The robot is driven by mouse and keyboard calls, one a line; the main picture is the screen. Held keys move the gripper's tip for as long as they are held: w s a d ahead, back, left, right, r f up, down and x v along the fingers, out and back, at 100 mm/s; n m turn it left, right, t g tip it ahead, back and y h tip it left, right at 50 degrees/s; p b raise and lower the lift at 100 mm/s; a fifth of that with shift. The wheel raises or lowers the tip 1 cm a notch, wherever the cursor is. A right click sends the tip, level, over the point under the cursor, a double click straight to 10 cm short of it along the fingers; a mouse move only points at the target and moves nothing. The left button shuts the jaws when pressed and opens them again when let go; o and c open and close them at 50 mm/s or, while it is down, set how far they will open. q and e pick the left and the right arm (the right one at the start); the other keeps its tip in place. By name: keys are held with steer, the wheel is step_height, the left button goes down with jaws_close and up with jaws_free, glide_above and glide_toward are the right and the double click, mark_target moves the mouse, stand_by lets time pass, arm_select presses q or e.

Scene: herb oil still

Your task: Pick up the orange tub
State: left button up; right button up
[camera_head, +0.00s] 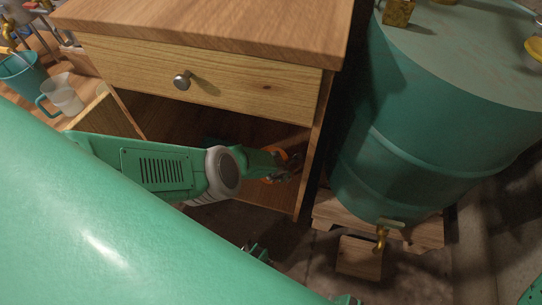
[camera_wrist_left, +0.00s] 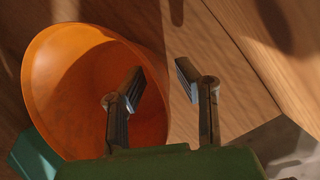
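The orange tub (camera_wrist_left: 75,75) lies with its open mouth toward the camera in the left wrist view, on the left side. In the head view only slivers of the orange tub (camera_head: 283,153) show around my gripper, inside the open lower part of the wooden cabinet (camera_head: 200,75). My left gripper (camera_wrist_left: 160,78) is open and empty. In the left wrist view one finger overlaps the tub's mouth and the other is to the right of its rim; contact cannot be told. The left gripper (camera_head: 290,168) is partly dark in the head view. My right gripper is not in view.
A cabinet drawer with a round knob (camera_head: 182,81) is above my left arm. A teal barrel (camera_head: 425,120) with a brass tap stands on wood at the right. A teal block (camera_wrist_left: 34,155) is beside the tub.

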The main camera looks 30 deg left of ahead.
arm_select(q)
steer(key=shift+w+f, duration=0.15)
steer(key=shift+f, duration=0.05)
jaws_close()
steer(key=shift+a+r, duration=0.1)
steer(key=shift+r, duration=0.05)
